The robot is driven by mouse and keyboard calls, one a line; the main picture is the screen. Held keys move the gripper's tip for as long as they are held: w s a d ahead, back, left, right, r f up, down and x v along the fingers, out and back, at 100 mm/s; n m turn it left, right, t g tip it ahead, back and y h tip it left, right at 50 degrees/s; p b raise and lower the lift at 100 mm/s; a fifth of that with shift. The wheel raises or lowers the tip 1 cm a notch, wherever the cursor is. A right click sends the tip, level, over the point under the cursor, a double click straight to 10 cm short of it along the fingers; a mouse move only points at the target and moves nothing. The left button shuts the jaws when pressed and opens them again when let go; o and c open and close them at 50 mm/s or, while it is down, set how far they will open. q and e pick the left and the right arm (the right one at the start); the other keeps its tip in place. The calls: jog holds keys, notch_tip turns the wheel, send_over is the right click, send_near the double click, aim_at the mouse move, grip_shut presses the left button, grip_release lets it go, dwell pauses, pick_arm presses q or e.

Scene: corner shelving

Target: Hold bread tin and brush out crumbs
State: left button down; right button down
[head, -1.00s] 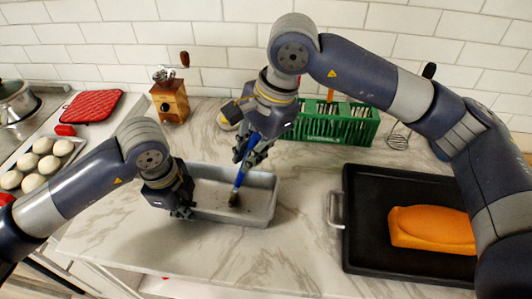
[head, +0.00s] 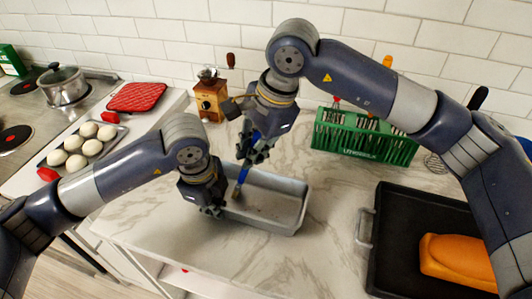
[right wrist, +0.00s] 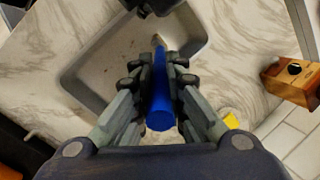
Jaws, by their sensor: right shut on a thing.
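The bread tin (head: 285,207) is a grey, open, rectangular tin on the marble counter, also in the right wrist view (right wrist: 100,62). A few dark specks show faintly on its floor. My left gripper (head: 213,208) is at the tin's left end, touching or very close to its wall; its fingers are too dark and hidden to show their opening. My right gripper (head: 252,152) is shut on the blue handle of a brush (head: 242,174), also in the right wrist view (right wrist: 160,95). The brush points down into the tin's left part, its bristles at or just above the floor.
A black tray (head: 397,235) with an orange loaf (head: 458,258) lies to the right. A green crate (head: 365,140) and a wooden grinder (head: 210,98) stand behind. Left are a tray of pale buns (head: 75,162), a red mat (head: 136,97) and a pot (head: 64,86).

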dwell(0.3)
jog(key=shift+r, duration=5.15)
jog(key=s+d, duration=0.6)
jog(key=d, duration=0.1)
notch_tip(320, 180, down, 9)
jog(key=shift+w+a, duration=0.15)
jog(key=shift+w, duration=0.1)
jog(key=shift+f, duration=0.65)
jog(key=a, duration=0.2)
jog(key=w+a, duration=0.1)
jog(key=a, duration=0.2)
jog(key=shift+w, duration=0.2)
